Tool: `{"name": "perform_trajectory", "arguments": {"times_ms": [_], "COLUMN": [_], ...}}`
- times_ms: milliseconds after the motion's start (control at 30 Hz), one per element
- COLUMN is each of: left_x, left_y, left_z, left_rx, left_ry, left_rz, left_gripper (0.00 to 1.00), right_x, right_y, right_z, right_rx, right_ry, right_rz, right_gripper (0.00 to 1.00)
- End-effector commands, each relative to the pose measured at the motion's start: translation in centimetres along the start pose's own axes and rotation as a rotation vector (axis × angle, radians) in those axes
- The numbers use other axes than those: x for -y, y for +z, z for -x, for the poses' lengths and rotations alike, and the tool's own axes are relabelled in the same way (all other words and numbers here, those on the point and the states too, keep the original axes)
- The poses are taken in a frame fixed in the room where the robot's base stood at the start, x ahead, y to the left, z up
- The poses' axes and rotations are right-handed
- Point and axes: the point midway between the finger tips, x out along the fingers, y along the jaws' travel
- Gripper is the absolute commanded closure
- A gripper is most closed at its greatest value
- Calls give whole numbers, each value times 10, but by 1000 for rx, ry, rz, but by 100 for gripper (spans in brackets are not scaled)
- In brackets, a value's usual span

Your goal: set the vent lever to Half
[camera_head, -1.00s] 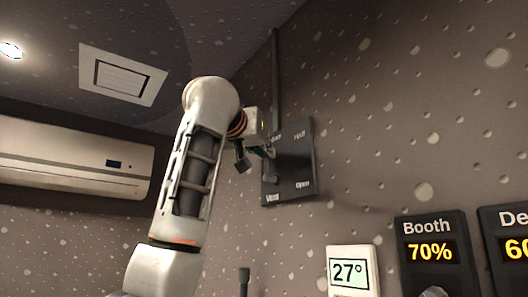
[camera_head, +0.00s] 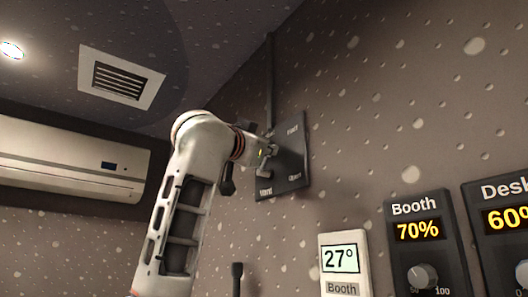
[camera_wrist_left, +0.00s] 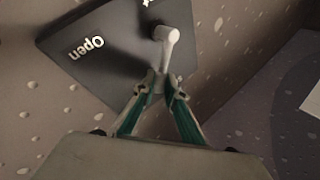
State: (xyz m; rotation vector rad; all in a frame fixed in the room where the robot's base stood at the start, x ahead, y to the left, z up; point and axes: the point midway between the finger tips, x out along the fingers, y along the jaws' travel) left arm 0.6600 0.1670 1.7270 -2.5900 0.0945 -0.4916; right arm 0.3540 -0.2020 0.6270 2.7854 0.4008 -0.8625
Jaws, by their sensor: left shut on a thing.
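The vent panel (camera_head: 291,155) is a dark plate on the wall, labelled Half at upper right, Open at lower right and Vent at lower left. Its upper left corner is hidden behind my left gripper (camera_head: 268,158). In the left wrist view, the pale vent lever (camera_wrist_left: 167,38) stands out from the plate, with the Open label to its left. My left gripper (camera_wrist_left: 163,82) is shut on the lever's lower end. Which mark the lever points to is hard to tell. My right gripper is not in view.
A ceiling vent (camera_head: 121,82) shows open slats. An air conditioner (camera_head: 70,160) hangs at left. A 27° thermostat (camera_head: 344,262) and the Booth fader box (camera_head: 428,245) at 70% are lower right. A dark conduit (camera_head: 270,85) runs up from the panel.

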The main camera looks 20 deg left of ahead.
Motion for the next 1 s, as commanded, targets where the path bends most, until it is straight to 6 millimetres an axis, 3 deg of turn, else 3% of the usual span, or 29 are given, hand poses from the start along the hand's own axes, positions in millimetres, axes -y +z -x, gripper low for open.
{"name": "perform_trajectory", "arguments": {"times_ms": [300,867,900,933,1000], "left_x": [-8,-9,-9,-9,-9], "left_y": [3,3,3,3,3], "left_z": [4,5,5,5,5], "left_rx": [-71,-87,-87,-87,-87], "left_ry": [1,2,2,2,2], "left_rz": [-111,-134,-134,-134,-134], "left_gripper": [100,100,78,71,71], "right_x": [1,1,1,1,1], "right_y": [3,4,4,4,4], "right_z": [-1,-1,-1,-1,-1], "right_rx": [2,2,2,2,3], "right_ry": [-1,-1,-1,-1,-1], "right_rz": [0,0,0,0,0], "right_gripper": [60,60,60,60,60]}}
